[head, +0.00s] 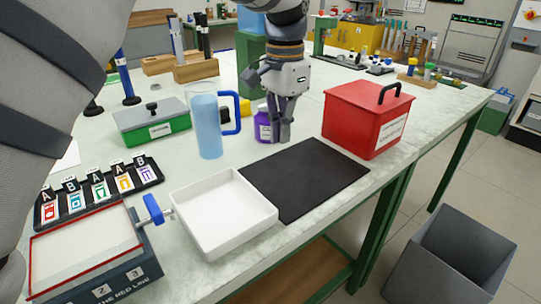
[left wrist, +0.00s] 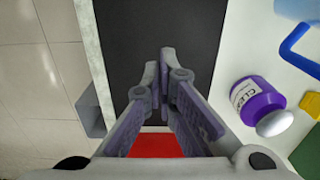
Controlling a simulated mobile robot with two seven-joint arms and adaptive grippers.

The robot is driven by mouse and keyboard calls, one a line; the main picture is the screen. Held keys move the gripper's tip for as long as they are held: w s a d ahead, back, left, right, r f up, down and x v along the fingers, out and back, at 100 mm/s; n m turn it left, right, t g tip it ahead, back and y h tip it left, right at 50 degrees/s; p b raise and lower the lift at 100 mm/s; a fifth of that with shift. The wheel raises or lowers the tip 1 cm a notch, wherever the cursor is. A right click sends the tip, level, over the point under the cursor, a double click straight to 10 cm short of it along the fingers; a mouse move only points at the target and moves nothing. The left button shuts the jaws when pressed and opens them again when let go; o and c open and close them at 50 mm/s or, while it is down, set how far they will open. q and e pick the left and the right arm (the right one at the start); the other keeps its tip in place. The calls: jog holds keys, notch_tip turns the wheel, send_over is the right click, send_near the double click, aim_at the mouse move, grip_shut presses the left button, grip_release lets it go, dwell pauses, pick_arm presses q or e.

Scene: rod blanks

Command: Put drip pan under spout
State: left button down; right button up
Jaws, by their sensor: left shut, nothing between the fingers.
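A white square pan (head: 240,240) lies flat on the workbench, empty, with its right edge at the black mat (head: 305,178). A spout with a blue handle (head: 153,208) sticks out to the right from the dark box at the lower left. Its tip is right by the pan's left wall; I cannot tell whether it overhangs the pan. My left gripper (head: 282,138) is shut and empty, pointing down near the mat's far edge. The left wrist view shows its fingertips (left wrist: 163,58) together over the black mat. The pan is out of that view. My right gripper is not seen.
A purple bottle (left wrist: 258,98) stands beside my left gripper. A red box (head: 365,120) with a black handle is to its right. A blue pitcher (head: 206,128), green case (head: 150,130) and card rack (head: 100,190) stand left. A grey bin (head: 450,255) is off the bench.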

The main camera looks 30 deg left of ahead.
aim_at(266, 192)
pick_arm(q)
jog(key=f, duration=0.6)
jog(key=s+f, duration=0.1)
jog(key=f, duration=0.3)
jog(key=shift+d, duration=0.25)
jog(key=shift+s+a+r+p, duration=0.3)
jog(key=shift+s, duration=0.35)
jog(key=shift+s+a+r+p, duration=0.25)
jog(key=shift+s+r+p, duration=0.05)
jog(key=shift+s, duration=0.3)
jog(key=shift+s+a, duration=0.15)
jog(key=shift+s, duration=0.2)
jog(key=shift+s+f, duration=0.15)
jog(key=shift+f, duration=0.2)
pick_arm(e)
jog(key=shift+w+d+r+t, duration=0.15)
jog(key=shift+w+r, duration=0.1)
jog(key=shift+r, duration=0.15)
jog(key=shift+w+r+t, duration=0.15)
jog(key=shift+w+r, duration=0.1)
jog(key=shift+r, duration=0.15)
pick_arm(q)
jog(key=shift+a, duration=0.1)
